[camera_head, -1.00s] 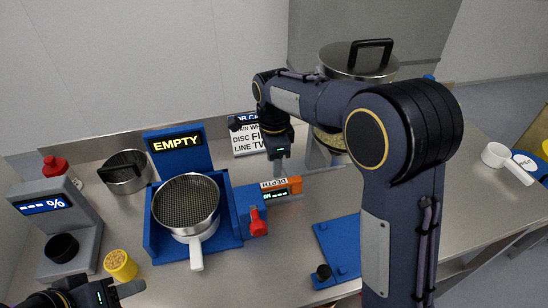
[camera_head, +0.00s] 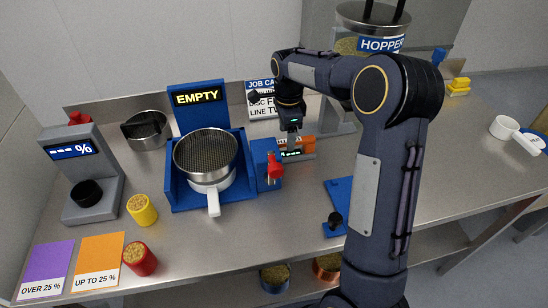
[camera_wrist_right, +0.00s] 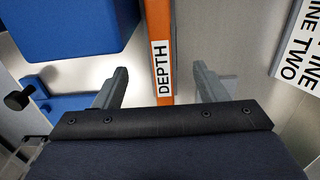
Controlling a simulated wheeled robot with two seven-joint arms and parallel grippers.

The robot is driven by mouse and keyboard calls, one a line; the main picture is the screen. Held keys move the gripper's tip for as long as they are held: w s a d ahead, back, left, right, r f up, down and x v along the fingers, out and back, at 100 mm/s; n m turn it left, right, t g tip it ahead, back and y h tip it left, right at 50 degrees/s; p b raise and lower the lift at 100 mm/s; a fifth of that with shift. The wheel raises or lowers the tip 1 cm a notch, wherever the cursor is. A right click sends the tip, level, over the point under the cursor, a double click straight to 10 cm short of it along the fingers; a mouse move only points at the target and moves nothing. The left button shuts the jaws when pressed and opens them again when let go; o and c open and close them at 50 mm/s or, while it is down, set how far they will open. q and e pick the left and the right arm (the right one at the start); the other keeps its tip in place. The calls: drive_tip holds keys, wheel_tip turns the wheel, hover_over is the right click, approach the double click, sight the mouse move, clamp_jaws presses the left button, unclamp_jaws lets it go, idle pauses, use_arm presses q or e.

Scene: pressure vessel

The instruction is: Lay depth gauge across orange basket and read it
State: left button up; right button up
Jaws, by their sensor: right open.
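The depth gauge (camera_head: 307,143) has an orange body and a small lit display. It sits on the table right of the blue stand. In the right wrist view the orange bar (camera_wrist_right: 158,25) carries a DEPTH label. My right gripper (camera_head: 292,137) is just above the gauge. In the wrist view its fingers (camera_wrist_right: 160,84) are open, one on each side of the bar. An orange-brown container (camera_head: 327,267) holding grains stands on the lower shelf; I cannot tell whether it is the orange basket. My left gripper is out of view.
A mesh sieve (camera_head: 206,152) with a white handle sits in the blue stand (camera_head: 174,190) marked EMPTY. A red-knobbed blue block (camera_head: 262,165) is close left of the gauge. The hopper (camera_head: 382,44) is behind my right arm. A grey percentage meter (camera_head: 95,205) stands at left.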

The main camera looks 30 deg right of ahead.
sight(290, 154)
drive_tip(key=f, duration=0.2)
drive_tip(key=d+f+p, duration=0.1)
drive_tip(key=f, duration=0.4)
drive_tip(key=shift+d, duration=0.15)
drive_tip(key=c, duration=1.3)
drive_tip(key=shift+r, duration=0.1)
